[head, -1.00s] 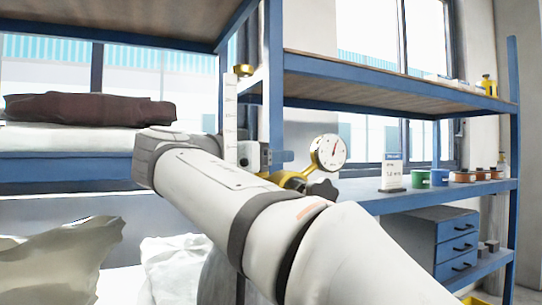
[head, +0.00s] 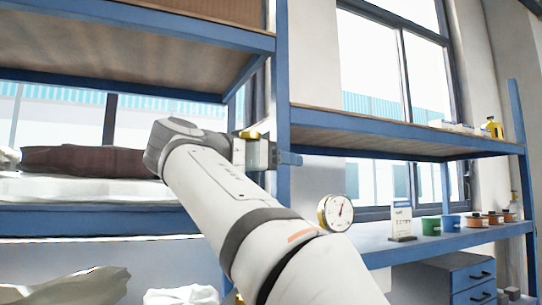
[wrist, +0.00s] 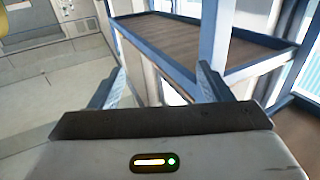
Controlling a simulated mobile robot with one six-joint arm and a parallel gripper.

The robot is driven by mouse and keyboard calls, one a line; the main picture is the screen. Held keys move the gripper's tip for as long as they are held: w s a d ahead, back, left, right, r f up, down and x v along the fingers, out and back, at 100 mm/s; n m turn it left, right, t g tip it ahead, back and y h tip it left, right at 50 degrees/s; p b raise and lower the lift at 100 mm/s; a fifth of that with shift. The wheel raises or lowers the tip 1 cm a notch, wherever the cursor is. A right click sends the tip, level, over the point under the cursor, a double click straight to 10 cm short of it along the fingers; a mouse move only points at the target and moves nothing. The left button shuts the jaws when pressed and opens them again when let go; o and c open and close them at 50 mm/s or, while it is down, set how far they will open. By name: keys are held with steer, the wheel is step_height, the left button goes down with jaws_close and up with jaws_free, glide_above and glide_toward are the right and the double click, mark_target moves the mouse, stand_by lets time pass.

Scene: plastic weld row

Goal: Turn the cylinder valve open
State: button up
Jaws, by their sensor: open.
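A brass cap (head: 249,134) shows just above my wrist. The cylinder and its valve knob are hidden behind my arm or out of view. My gripper (head: 288,158) is raised above and left of the gauge, in front of a blue shelf post. In the wrist view my gripper (wrist: 158,88) has its two fingers wide apart, with nothing between them. Neither gauge nor valve can be made out there.
Blue-framed shelving (head: 283,70) stands close behind my gripper. The right shelf holds a small sign (head: 402,222), a green mug (head: 431,225), a blue mug (head: 452,222) and several orange-brown spools (head: 495,217). Sacks (head: 95,160) lie on the left shelf.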

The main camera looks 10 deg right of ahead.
steer(key=shift+r, duration=0.25)
steer(key=s+a+f+m+g+h+p, duration=0.2)
steer(key=s+a+f+m+g+p, duration=0.15)
steer(key=a+f, duration=0.45)
steer(key=shift+g+h, duration=0.3)
steer(key=shift+g, duration=0.25)
steer(key=x, duration=0.4)
steer(key=f+x, duration=0.1)
steer(key=x, duration=0.2)
steer(key=shift+s+d+f, duration=0.1)
steer(key=shift+s+d, duration=0.1)
steer(key=shift+s, duration=0.05)
steer(key=shift+w+d, duration=0.25)
steer(key=shift+d, duration=0.3)
